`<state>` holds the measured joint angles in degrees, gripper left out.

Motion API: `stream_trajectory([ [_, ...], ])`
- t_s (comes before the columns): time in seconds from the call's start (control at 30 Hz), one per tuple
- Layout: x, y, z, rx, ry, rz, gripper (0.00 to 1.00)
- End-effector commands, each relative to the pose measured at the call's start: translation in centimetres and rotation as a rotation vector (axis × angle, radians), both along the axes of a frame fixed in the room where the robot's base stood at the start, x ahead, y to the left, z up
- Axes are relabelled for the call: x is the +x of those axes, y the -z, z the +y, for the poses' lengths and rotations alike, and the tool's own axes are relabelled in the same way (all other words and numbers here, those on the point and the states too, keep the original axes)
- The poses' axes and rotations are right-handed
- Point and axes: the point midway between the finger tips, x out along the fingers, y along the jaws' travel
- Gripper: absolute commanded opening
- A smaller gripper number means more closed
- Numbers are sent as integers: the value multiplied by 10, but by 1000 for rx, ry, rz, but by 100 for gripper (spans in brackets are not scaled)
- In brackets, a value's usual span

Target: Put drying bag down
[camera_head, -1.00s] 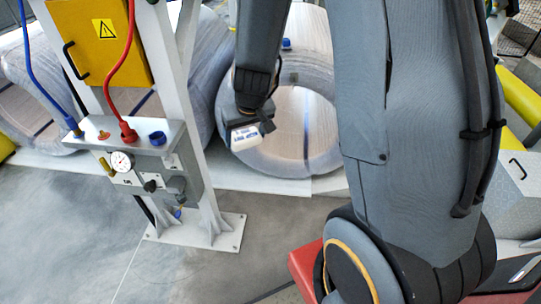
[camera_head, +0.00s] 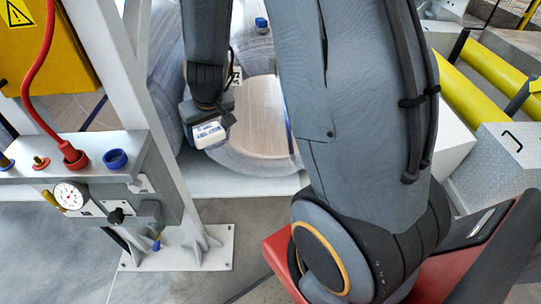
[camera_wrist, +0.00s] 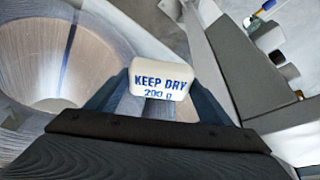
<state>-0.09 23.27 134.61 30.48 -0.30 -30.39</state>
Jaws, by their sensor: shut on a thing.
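The drying bag (camera_head: 209,134) is a small white packet with blue print. In the wrist view the drying bag (camera_wrist: 161,79) reads "KEEP DRY" and sits between the two fingers of my gripper (camera_wrist: 160,92). My gripper (camera_head: 203,122) is shut on it and holds it in front of the wrapped coil (camera_head: 262,118). The coil's round opening also shows at the left of the wrist view (camera_wrist: 55,55). Part of the coil is hidden behind my arm.
A white frame post with a grey gauge panel (camera_head: 95,170) and red hose stands at the left, near my gripper. A blue-capped item (camera_head: 262,25) is on top of the coil. Yellow rails (camera_head: 500,70) and a metal box (camera_head: 490,165) are at the right.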

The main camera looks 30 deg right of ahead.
Motion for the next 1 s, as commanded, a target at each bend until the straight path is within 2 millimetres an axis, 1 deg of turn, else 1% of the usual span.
stream_trajectory([
  [0.03, 6, 19, 0, 0, 0, -1, 46],
  [1.0, 64, 229, 0, 0, 0, -1, 46],
])
